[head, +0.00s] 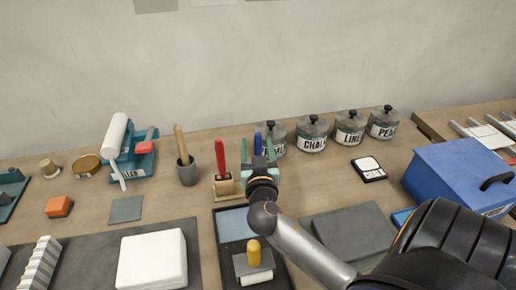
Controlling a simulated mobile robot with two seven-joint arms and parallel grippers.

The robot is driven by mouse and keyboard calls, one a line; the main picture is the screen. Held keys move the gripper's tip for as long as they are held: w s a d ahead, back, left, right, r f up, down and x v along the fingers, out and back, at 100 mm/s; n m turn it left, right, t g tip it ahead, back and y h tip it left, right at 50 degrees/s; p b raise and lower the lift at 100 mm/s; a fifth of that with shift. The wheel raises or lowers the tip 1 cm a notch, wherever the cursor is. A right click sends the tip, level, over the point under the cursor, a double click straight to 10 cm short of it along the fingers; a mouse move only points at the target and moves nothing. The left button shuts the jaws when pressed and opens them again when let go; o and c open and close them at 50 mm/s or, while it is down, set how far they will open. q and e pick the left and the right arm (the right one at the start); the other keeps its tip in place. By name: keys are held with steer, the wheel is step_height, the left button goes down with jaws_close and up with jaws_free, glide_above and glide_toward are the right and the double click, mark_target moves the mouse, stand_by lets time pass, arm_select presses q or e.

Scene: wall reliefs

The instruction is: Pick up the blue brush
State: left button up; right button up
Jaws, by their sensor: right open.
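The blue brush (258,143) stands upright, its handle showing just beyond my right gripper. A red brush (220,155) stands to its left in a light wooden holder (225,186). The gripper hides the lower part of the blue brush and the right part of the holder. My left gripper is out of view.
Labelled jars (312,134) stand behind to the right. A grey cup with a wooden-handled tool (187,170) stands left of the holder. A tray (232,226) with a yellow-handled tool lies in front. A blue box (455,175) stands at the right, and a white block (152,261) lies front left.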

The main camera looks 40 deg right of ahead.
steer(key=x, duration=0.2)
steer(key=p+x, duration=0.1)
steer(key=x, duration=0.1)
steer(key=shift+s+d+f+p, duration=0.15)
steer(key=shift+d+f+p, duration=0.1)
steer(key=shift+d+p, duration=0.05)
steer(key=shift+w+d+f, duration=0.1)
steer(key=shift+w+d, duration=0.25)
steer(key=shift+w, duration=0.15)
steer(key=shift+c, duration=0.2)
jaws_close()
